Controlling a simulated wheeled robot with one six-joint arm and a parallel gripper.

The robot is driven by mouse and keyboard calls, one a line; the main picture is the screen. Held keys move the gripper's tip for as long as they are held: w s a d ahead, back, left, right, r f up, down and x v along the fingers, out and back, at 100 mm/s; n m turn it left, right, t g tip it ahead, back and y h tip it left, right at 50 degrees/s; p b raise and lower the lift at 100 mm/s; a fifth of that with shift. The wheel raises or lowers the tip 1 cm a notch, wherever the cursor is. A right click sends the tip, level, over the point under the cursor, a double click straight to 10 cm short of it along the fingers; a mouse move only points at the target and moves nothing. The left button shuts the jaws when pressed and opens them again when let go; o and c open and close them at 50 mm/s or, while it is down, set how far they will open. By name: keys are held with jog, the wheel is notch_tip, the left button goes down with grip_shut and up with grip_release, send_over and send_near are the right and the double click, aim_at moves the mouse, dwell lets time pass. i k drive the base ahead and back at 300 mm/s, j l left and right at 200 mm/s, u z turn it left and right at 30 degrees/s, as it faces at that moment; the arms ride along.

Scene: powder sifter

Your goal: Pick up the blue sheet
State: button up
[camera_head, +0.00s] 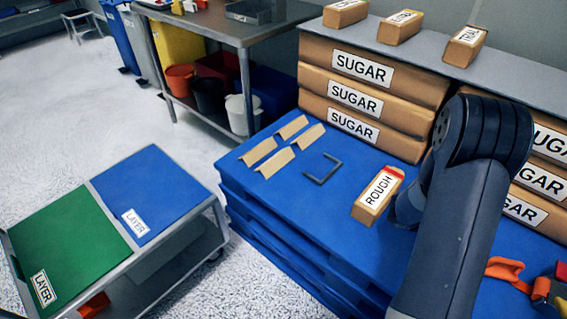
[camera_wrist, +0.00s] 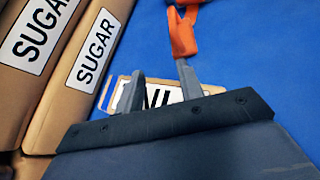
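The blue sheet (camera_head: 152,188) lies flat on the right half of a low metal cart at the left of the head view, with a white LAYER label at its near corner. It is not in the wrist view. My gripper (camera_wrist: 158,80) shows in the wrist view with its two fingers apart, above the blue pallet top, far to the right of the sheet. A labelled tan box (camera_wrist: 160,92) shows between and behind the fingers; I cannot tell whether they touch it. In the head view my arm hides the gripper.
A green sheet (camera_head: 68,243) lies beside the blue one. Stacked blue pallets (camera_head: 270,203) carry tan brackets (camera_head: 276,161), a dark U-shaped piece (camera_head: 322,168), a ROUGH box (camera_head: 378,195) and orange straps (camera_head: 505,269). Sugar boxes (camera_head: 362,70) stand behind. Open floor lies left.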

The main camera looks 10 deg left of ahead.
aim_at(148, 193)
jog(key=u, duration=1.7)
jog(key=z, duration=1.95)
jog(key=u, duration=1.95)
